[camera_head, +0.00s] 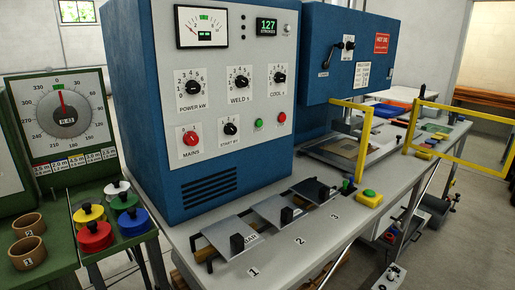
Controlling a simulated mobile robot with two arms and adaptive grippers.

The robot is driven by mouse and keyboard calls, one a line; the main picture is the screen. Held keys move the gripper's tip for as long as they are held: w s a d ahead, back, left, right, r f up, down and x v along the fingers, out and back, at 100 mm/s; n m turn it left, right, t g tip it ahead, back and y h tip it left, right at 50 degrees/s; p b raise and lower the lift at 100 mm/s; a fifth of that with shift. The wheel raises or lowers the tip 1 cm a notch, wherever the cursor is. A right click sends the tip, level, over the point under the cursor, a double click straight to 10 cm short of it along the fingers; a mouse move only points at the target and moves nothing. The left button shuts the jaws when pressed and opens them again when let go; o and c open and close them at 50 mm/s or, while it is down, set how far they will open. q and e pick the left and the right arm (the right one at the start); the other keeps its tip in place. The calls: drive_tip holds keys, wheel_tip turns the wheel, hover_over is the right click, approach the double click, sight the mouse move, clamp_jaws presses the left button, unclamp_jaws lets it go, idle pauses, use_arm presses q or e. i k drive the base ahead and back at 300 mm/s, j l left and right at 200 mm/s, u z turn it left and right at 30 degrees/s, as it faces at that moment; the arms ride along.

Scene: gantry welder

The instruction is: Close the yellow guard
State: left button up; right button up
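The yellow guard shows at the right as thin yellow frames. One yellow frame part (367,134) stands in front of the opening under the blue press housing. A larger yellow gate-like frame (411,123) stands out to the right, apart from that part, and spans toward the right edge. There is a gap between the two. I cannot tell where the hinges are. Neither of my grippers is in view.
A blue control cabinet (185,90) stands on the grey bench (365,213). At left is a green bench (60,265) with coloured knobs. Floor at lower right is partly clear.

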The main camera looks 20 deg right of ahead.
sight(511, 154)
drive_tip(key=l+u, duration=0.1)
drive_tip(key=l, duration=0.55)
drive_tip(key=l+u, duration=0.1)
drive_tip(key=l, duration=0.55)
drive_tip(key=k+l, duration=0.1)
drive_tip(key=l, duration=0.55)
drive_tip(key=l+u, duration=0.15)
drive_tip(key=l, duration=0.45)
drive_tip(key=k+l+u, duration=0.1)
drive_tip(key=l, duration=0.55)
drive_tip(key=l+u, duration=0.1)
drive_tip(key=l, duration=0.55)
drive_tip(key=l+u, duration=0.1)
drive_tip(key=l, duration=0.55)
drive_tip(key=l+u, duration=0.1)
drive_tip(key=l, duration=0.5)
drive_tip(key=k+l+u, duration=0.1)
drive_tip(key=l, duration=0.55)
drive_tip(key=k+l+u, duration=0.15)
drive_tip(key=l, duration=0.5)
